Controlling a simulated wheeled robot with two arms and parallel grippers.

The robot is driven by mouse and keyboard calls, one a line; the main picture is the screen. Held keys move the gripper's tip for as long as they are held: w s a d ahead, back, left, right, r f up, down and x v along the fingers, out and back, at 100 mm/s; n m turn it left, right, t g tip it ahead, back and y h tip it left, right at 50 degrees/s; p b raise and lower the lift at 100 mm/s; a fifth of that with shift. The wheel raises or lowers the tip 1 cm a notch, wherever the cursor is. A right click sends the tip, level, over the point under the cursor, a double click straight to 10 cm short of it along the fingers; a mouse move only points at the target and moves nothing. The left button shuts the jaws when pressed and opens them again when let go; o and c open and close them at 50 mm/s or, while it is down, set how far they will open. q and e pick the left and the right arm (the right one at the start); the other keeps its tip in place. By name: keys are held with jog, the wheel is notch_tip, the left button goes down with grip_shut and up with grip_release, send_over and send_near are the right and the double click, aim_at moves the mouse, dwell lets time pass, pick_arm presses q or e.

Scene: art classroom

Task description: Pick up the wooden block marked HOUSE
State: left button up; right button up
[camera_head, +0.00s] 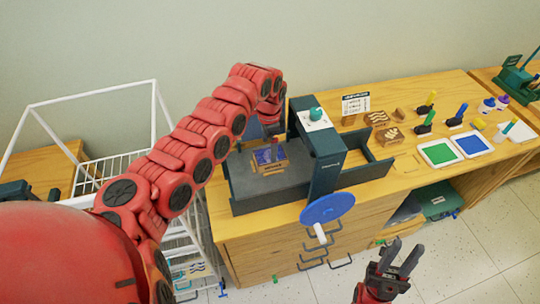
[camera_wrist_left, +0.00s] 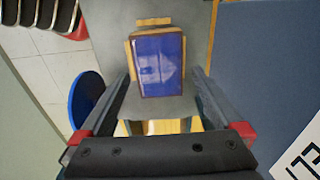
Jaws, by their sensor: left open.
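The block with a blue top bearing a pale house shape (camera_head: 265,156) lies on the grey bed of the press (camera_head: 240,178). Light wooden pieces edge it. In the left wrist view the block (camera_wrist_left: 158,68) sits ahead of and between the fingers of my left gripper (camera_wrist_left: 160,84). That gripper is open and empty; the frames do not show clearly how far above the block it is. My right gripper (camera_head: 402,256) is open and empty, low in front of the cabinet.
The press's dark upright frame (camera_head: 327,160) stands just right of the block, with a blue wheel (camera_head: 327,208) in front. Further right on the table are carved blocks (camera_head: 390,135), rollers and ink trays (camera_head: 438,152). A white wire rack (camera_head: 100,103) stands left.

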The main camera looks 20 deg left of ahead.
aim_at(262, 156)
pick_arm(q)
jog(key=f+p, duration=0.1)
jog(key=f, duration=0.1)
jog(key=f+p, duration=0.1)
jog(key=f, duration=0.1)
jog(key=shift+d+f+p, duration=0.2)
jog(key=shift+f+p, duration=0.05)
jog(key=shift+p, duration=0.1)
jog(key=shift+a+f, duration=0.1)
jog(key=shift+f, duration=0.15)
jog(key=c, duration=1.3)
jog(key=shift+r, duration=0.1)
